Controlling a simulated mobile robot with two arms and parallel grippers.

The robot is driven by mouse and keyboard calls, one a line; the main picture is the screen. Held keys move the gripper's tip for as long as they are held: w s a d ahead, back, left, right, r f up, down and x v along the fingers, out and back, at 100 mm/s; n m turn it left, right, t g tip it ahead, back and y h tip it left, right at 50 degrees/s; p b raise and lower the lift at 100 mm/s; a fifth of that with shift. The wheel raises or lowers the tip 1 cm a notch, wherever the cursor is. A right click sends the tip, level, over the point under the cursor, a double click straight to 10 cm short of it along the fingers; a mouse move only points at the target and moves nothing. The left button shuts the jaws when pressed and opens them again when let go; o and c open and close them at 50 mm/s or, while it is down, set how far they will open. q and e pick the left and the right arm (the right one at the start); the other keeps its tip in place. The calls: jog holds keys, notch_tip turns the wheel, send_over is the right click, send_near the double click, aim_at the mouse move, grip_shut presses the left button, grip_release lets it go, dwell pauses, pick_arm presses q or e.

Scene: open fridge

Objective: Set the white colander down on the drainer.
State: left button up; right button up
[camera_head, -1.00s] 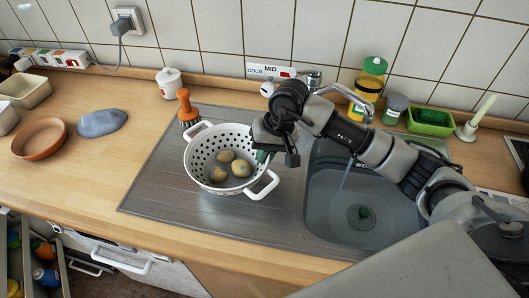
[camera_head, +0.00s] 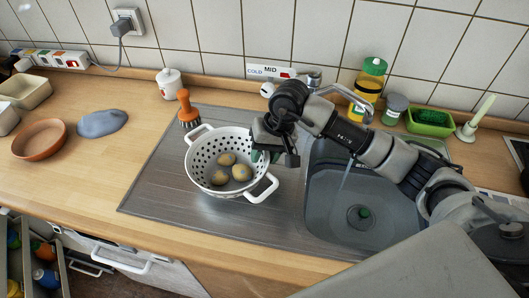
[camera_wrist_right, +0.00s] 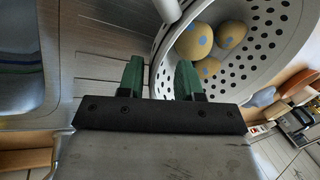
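The white colander (camera_head: 201,156) is upright on the grey drainer (camera_head: 160,194), left of the sink basin; its base is mostly hidden. Several round tan, potato-like items (camera_head: 242,173) lie in it. My right gripper (camera_head: 268,153) is at the colander's right rim, partly hidden by its own wrist in the head view. In the right wrist view, its green fingers (camera_wrist_right: 160,80) are apart, one outside the rim and one over the inside, with a visible gap around the colander wall (camera_wrist_right: 270,75). My left gripper is not in view.
An orange brush (camera_head: 186,107) stands just behind the colander. The sink basin (camera_head: 345,205), with water running from the tap (camera_head: 345,97), is to the right. A brown bowl (camera_head: 40,139) and a grey-blue cloth (camera_head: 101,123) lie on the left counter. The drainer's front left is clear.

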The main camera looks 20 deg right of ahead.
jog(key=shift+d, duration=0.1)
jog(key=b+v, duration=0.2)
jog(key=v, duration=0.8)
jog(key=shift+r, duration=0.4)
